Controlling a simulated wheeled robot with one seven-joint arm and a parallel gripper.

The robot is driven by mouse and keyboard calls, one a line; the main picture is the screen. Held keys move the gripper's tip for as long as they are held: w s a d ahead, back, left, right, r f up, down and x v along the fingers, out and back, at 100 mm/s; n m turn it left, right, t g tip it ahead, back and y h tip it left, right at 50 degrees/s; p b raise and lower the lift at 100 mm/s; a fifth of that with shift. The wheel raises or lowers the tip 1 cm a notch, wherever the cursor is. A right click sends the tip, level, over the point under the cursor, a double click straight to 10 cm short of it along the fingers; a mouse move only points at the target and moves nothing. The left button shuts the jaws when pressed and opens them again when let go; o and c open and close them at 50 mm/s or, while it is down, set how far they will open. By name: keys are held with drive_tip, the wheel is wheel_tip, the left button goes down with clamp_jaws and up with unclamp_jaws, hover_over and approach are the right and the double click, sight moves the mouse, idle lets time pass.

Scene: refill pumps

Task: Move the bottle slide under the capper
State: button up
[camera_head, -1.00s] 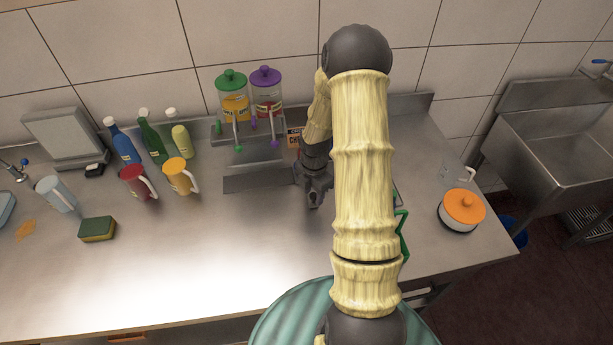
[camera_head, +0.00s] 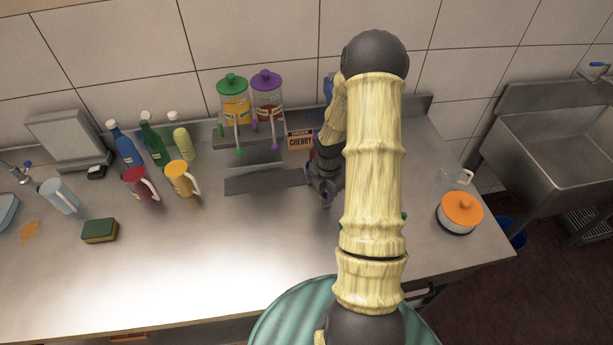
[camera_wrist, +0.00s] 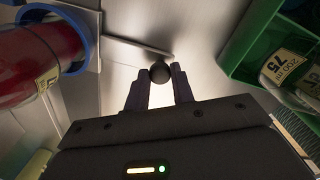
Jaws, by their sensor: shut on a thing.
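My gripper (camera_head: 326,203) is low over the counter, right of the dispenser stand. In the wrist view its two fingers (camera_wrist: 159,82) close around a dark round knob (camera_wrist: 160,71). A thin metal bar (camera_wrist: 135,46) passes just beyond the knob; how they join is unclear. A red cylinder with a pale label (camera_wrist: 38,66), apparently a bottle, lies inside a blue ring (camera_wrist: 92,40) at the left. In the head view a blue part (camera_head: 328,88), possibly of the capper, shows behind my arm. My arm hides most of the slide and capper area there.
A green crate (camera_wrist: 236,62) with labelled contents is close right of my fingers. Two dispensers with green (camera_head: 232,82) and purple (camera_head: 266,79) lids stand left of my arm, beside a cherry sign (camera_head: 300,141). An orange-lidded pot (camera_head: 461,212) is at the right.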

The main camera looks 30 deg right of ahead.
drive_tip(key=shift+s+d+p, duration=0.15)
drive_tip(key=shift+d+p, duration=0.05)
drive_tip(key=shift+d, duration=0.35)
drive_tip(key=shift+s+d+p, duration=0.15)
drive_tip(key=shift+d+p, duration=0.05)
drive_tip(key=shift+d, duration=0.35)
drive_tip(key=shift+s+d+p, duration=0.2)
drive_tip(key=shift+d+p, duration=0.15)
drive_tip(key=shift+d, duration=0.4)
drive_tip(key=shift+s+d+p, duration=0.2)
drive_tip(key=shift+d+p, duration=0.1)
drive_tip(key=shift+d, duration=0.4)
drive_tip(key=shift+s+d+p, duration=0.2)
drive_tip(key=shift+d+p, duration=0.15)
drive_tip(key=shift+d, duration=0.4)
drive_tip(key=o, duration=0.9)
drive_tip(key=shift+a, duration=0.1)
drive_tip(key=shift+r, duration=0.1)
wheel_tip(320, 180, up, 17)
drive_tip(key=shift+r+b, duration=0.1)
drive_tip(key=shift+b, duration=0.9)
